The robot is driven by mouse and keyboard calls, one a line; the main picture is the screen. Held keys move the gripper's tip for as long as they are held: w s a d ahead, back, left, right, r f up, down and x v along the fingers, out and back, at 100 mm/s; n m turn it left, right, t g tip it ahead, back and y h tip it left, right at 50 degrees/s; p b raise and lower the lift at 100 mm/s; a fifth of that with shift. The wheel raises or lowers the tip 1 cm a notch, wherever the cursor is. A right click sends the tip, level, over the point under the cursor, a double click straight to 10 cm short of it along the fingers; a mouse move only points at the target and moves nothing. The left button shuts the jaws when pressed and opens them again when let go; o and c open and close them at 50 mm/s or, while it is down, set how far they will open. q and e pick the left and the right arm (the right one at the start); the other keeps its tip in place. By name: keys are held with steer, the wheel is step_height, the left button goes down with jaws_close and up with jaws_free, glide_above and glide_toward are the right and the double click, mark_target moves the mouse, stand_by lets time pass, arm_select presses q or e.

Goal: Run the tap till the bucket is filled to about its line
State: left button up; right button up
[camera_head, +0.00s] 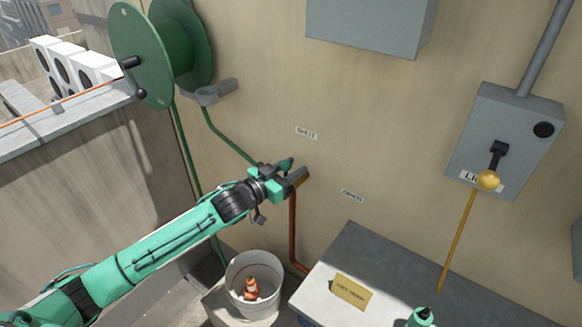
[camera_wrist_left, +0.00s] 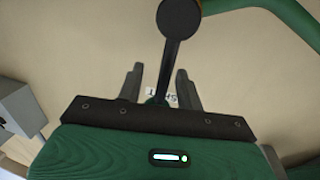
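My left gripper (camera_head: 294,172) is at the wall above the top of a copper pipe (camera_head: 293,225), where it hides most of the tap. In the left wrist view its two fingers (camera_wrist_left: 160,78) stand apart, with a dark lever with a round end (camera_wrist_left: 172,45) showing between and beyond them. There is a clear gap on each side, and no grip on it shows. A "SHUT" label (camera_head: 306,132) and an "OPEN" label (camera_head: 352,196) are on the wall. The pale bucket (camera_head: 240,305) stands below, with an orange and white float inside. I cannot make out its line or water level.
A green hose reel (camera_head: 150,55) hangs at upper left, with its hose along the wall. A grey bench (camera_head: 350,250) holds a yellow card (camera_head: 352,291). At right are a switch box (camera_head: 505,135) and a yellow rod (camera_head: 457,240). A teal object (camera_head: 421,317) shows at the bottom edge.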

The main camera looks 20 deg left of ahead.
arm_select(q)
jaws_close()
steer(key=shift+r, duration=0.15)
